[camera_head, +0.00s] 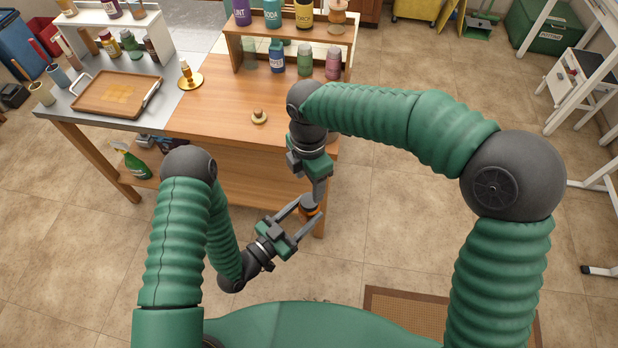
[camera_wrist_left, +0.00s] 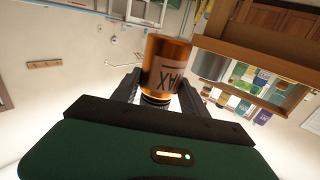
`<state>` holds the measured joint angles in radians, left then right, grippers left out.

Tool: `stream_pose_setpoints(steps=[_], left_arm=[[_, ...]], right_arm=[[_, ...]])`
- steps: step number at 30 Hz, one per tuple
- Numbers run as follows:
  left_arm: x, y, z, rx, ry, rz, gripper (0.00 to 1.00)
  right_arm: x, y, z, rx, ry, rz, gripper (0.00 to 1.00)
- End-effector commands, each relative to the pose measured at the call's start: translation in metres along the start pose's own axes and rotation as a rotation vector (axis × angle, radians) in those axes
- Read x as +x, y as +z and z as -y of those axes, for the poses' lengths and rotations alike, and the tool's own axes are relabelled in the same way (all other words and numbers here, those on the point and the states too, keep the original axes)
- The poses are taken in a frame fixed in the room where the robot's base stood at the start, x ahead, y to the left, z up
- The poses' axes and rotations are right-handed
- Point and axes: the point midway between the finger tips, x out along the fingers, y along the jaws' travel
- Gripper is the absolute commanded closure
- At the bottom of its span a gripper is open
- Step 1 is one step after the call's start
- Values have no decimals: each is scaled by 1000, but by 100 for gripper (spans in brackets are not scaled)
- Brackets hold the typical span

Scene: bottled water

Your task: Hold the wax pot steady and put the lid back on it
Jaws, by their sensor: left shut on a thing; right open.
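The wax pot (camera_head: 311,213) is an amber-orange jar held off the table, in front of its near right corner. My left gripper (camera_head: 309,209) is shut on it, with a finger on each side. In the left wrist view the pot (camera_wrist_left: 165,62) shows a pale WAX label that reads upside down. A dark ribbed band shows at the pot's end nearest the gripper. In the head view its top (camera_head: 309,200) looks dark; I cannot tell whether that is the lid or the neck. My right gripper (camera_head: 316,191) is open, pointing down right at the pot's top.
A small round cream piece with a brown knob (camera_head: 259,118) lies on the wooden table (camera_head: 217,115). The table's middle is mostly clear.

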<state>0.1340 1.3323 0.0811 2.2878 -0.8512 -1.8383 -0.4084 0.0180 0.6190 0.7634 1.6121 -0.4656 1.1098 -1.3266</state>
Motion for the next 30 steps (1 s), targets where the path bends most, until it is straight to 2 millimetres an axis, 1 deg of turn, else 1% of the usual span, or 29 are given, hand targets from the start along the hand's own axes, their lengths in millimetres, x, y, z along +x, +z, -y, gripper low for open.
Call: stream_pose_setpoints(steps=[3,10,13,17,21,24,27,30], left_arm=[[0,0,0,0,0,-1,100],[0,0,0,0,0,-1,100],[0,0,0,0,0,-1,100],[0,0,0,0,0,-1,100],[0,0,0,0,0,-1,100],[0,0,0,0,0,-1,100],[0,0,0,0,0,-1,100],[0,0,0,0,0,-1,100]], right_arm=[[-3,1,-1,-59,6,1,40],[-2,0,-1,-59,6,1,40],[2,0,-1,-59,4,0,40],[18,0,-1,-60,3,0,40],[44,0,0,-59,1,-2,40],[60,0,-1,-57,3,-2,40],[70,0,-1,-57,4,-2,40],[76,0,-1,-56,4,-1,40]])
